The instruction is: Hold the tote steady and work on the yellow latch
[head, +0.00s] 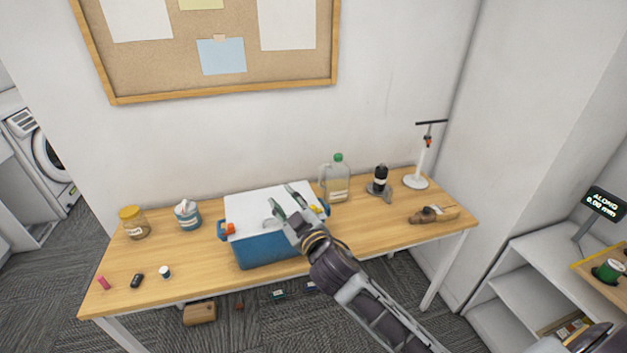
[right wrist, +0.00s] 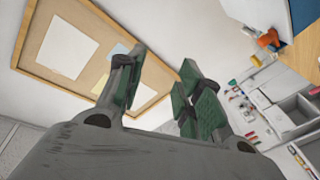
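A blue tote (head: 268,248) with a white lid (head: 250,205) stands on the wooden table. An orange latch (head: 229,229) is on its left end, and a yellow latch (head: 315,210) shows at its right end, partly behind my right gripper. My right gripper (head: 286,203) appears over the right part of the lid, its fingers apart and empty. The right wrist view also shows the fingers (right wrist: 158,88) spread with nothing between them. There the orange latch (right wrist: 268,39) and part of the tote (right wrist: 304,14) are at the upper right.
A jug (head: 337,183), a dark bottle (head: 380,177) and a white stand (head: 417,180) are behind and right of the tote. A yellow-lidded jar (head: 133,222) and a blue-and-white tub (head: 187,214) are left. Small items lie at the front left. The table's front middle-right is clear.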

